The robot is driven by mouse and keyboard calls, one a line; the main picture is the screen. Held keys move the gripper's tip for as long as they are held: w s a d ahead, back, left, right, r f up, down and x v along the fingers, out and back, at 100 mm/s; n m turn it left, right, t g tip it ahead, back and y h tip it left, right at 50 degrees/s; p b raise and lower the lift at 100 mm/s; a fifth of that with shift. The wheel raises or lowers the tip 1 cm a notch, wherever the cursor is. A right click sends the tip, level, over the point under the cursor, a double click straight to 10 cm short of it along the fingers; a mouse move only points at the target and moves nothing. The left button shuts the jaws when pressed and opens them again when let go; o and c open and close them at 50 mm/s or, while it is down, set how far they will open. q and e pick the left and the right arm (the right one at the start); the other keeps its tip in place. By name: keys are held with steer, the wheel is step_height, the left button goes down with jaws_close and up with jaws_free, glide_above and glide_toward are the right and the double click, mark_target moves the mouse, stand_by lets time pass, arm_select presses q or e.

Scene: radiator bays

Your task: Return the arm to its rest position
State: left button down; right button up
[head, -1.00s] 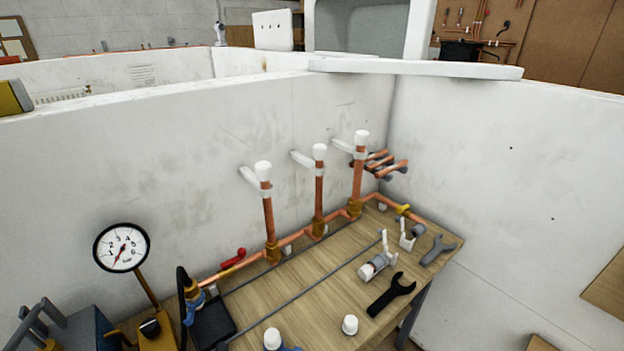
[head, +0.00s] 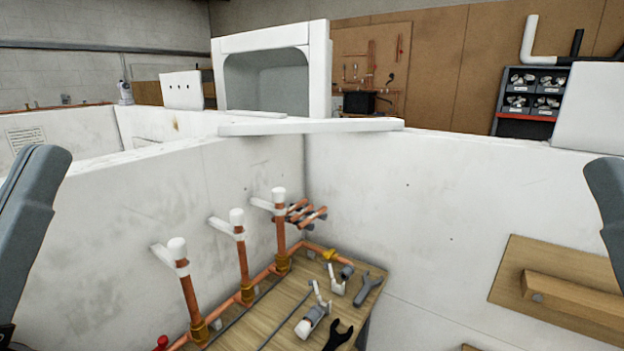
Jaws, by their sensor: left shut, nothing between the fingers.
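Neither arm touches anything visible.
Copper pipes (head: 243,265) with white caps stand along the left wall above a wooden bench (head: 272,312). A white board (head: 310,127) rests across the wall tops.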

step_height(320, 180, up, 38)
steer(key=p, duration=3.4)
steer(key=shift+f+p, duration=0.15)
steer(key=shift+p, duration=0.25)
